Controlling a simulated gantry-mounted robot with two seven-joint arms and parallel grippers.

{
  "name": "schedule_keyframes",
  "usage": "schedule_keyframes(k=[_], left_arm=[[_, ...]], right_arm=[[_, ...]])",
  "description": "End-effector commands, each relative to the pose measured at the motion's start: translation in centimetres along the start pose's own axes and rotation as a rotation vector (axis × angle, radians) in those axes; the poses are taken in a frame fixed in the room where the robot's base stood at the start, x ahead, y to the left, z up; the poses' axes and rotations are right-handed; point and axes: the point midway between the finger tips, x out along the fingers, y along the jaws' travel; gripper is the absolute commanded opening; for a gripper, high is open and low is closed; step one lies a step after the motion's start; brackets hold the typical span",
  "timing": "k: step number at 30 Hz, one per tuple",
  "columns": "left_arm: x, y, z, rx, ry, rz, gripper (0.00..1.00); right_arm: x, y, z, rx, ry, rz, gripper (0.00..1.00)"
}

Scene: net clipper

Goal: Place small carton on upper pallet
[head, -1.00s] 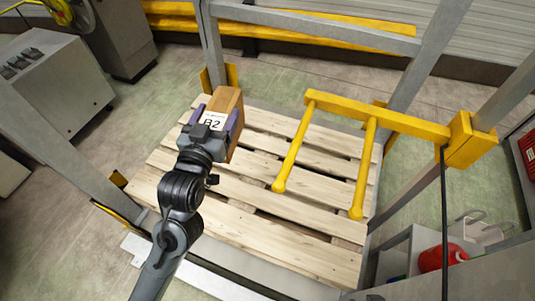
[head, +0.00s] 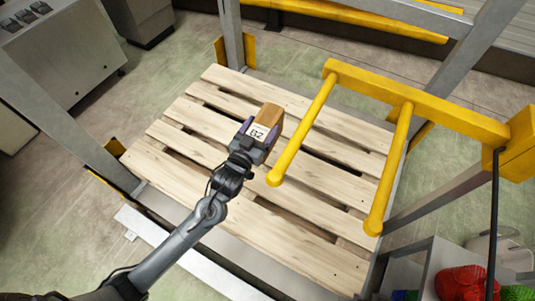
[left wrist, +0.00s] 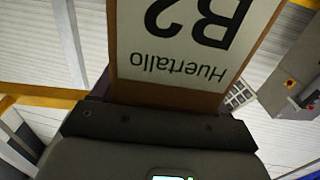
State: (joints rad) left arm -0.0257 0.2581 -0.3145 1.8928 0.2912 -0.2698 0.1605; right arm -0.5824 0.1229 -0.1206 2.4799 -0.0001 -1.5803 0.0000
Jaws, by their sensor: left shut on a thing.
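The small carton (head: 271,115) is brown with a white "B2" label. My left gripper (head: 257,134) is shut on it, its purple pads at the carton's two sides. The left wrist view shows the carton's label (left wrist: 190,50) upside down, reading "B2 Huertallo", just beyond the gripper body. The wooden slatted pallet (head: 235,86) lies below and is bare of other goods. The carton appears over the pallet's middle, left of the yellow fork bars. I cannot tell its height above the slats. My right gripper is not in view.
A yellow two-pronged fork (head: 315,110) hangs over the pallet's right part, close to the carton's right side. Grey frame posts (head: 232,30) stand around the pallet. A grey cabinet (head: 65,55) is at the upper left. The pallet's left slats are clear.

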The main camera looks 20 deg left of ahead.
Motion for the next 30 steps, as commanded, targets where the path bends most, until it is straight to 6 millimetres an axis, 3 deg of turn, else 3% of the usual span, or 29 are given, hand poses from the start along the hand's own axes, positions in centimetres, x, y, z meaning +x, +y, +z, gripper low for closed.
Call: schedule_keyframes(k=[1, 3, 9, 12, 18, 23, 30], left_arm=[[-0.3, -0.1, 2.9, -0.001, 0.003, 0.004, 0.00], [-0.7, -0.1, 5.6, -0.001, 0.004, 0.011, 0.00], [-2.2, -0.2, 12.0, -0.003, 0.004, 0.028, 0.00], [-2.8, -0.3, 14.3, -0.004, 0.005, 0.035, 0.00], [-3.7, -0.3, 17.0, -0.006, 0.006, 0.044, 0.00], [-4.1, -0.5, 17.9, -0.006, 0.006, 0.047, 0.00], [-5.5, -2.6, 19.8, -0.002, 0.004, 0.046, 0.00]], right_arm=[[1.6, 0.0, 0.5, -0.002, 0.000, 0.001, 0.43], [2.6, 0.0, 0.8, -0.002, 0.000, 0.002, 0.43], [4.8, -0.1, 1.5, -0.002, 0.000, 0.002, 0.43], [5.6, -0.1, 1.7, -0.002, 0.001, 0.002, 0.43], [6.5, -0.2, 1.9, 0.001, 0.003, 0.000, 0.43], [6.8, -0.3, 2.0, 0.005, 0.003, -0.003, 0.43], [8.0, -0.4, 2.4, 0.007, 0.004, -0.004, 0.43]])
